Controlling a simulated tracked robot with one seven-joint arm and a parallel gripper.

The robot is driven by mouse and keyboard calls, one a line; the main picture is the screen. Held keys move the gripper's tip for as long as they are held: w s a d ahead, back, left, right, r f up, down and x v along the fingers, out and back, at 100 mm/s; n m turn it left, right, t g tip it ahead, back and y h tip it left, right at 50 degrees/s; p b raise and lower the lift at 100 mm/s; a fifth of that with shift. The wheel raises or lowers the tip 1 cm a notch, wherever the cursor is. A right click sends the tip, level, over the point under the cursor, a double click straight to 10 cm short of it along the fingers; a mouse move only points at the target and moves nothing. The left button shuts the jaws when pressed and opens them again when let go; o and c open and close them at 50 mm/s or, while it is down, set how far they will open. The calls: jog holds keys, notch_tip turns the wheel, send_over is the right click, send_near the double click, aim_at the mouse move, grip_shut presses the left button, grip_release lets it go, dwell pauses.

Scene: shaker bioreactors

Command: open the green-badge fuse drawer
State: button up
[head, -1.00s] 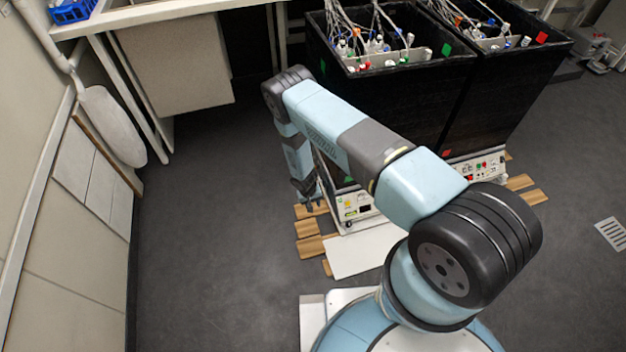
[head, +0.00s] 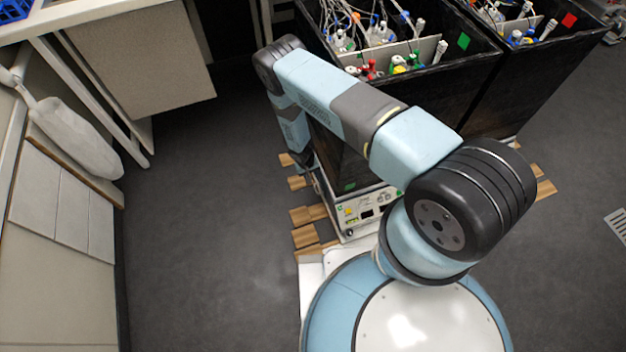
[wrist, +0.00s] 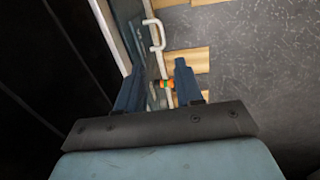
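The bioreactor with the green badge (head: 463,41) is a tall black box ahead of my base. Its pale front panel (head: 367,210) shows low down, with a yellow knob and dark sockets, partly covered by my arm. I cannot make out the fuse drawer's outline. My gripper (wrist: 160,82) is open beside the unit's lower side, its two fingers apart. Between and beyond the fingers is a small orange-and-green ringed part (wrist: 164,84); I cannot tell whether they touch it. A white bent bar (wrist: 155,38) runs just past the fingers. In the head view the gripper is mostly hidden.
A second black bioreactor with a red badge (head: 568,20) stands close on the right. Wooden slats (head: 305,214) lie under the units. A bench with a grey panel (head: 140,62) is at the upper left. The dark floor (head: 200,220) on the left is clear.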

notch_tip(320, 180, down, 14)
jog(key=d, duration=0.1)
jog(key=shift+w+d+r, duration=0.25)
jog(key=shift+d, duration=0.15)
dwell(0.3)
grip_shut()
dwell(1.4)
